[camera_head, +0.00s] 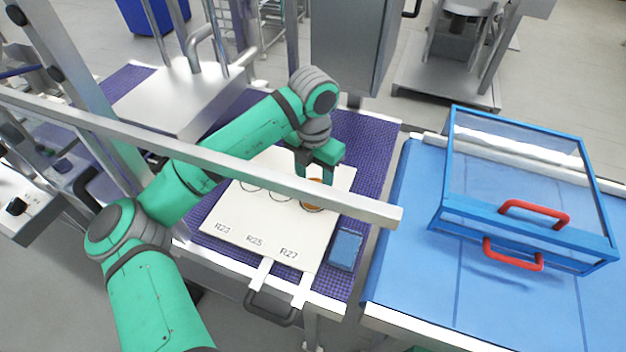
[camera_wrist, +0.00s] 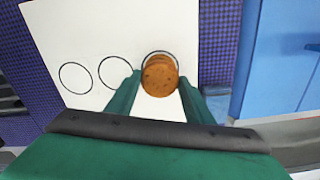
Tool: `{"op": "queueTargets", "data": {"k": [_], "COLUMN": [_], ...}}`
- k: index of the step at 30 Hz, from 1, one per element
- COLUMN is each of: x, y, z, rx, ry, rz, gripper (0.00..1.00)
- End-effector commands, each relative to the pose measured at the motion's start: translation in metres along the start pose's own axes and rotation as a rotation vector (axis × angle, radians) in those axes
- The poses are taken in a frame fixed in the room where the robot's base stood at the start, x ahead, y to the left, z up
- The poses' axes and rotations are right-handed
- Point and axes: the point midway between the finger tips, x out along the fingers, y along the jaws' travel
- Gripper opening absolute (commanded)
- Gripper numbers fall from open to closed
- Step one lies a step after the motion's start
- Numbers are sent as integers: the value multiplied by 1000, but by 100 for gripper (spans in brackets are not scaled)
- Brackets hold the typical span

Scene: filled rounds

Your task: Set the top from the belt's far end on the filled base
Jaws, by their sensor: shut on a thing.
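My gripper (camera_head: 314,178) points down over the right-hand circle, the one in line with the R27 label, on a white board (camera_head: 235,222). In the wrist view its two fingers (camera_wrist: 160,82) are on either side of a brown round biscuit top (camera_wrist: 158,80), shut on it. A second brown edge (camera_wrist: 161,59) shows just behind the top, inside the black circle outline, and looks like a base under it. Whether the two touch, and any filling, I cannot tell.
Two drawn circles left of the rounds are empty. The board lies on a purple belt (camera_head: 372,150), with a small blue block (camera_head: 345,248) beside it. A clear blue-framed cover (camera_head: 530,190) with red handles stands right. A metal rail (camera_head: 225,165) crosses in front.

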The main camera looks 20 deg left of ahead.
Motion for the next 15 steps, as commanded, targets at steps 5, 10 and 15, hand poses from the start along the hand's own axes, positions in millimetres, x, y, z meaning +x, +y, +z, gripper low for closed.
{"op": "queueTargets", "data": {"k": [5, 10, 15], "x": [2, 4, 5], "y": [0, 0, 0], "z": [0, 0, 0], "rx": [0, 0, 0], "ry": [0, 0, 0], "rz": [0, -1, 0], "gripper": [37, 37, 37]}}
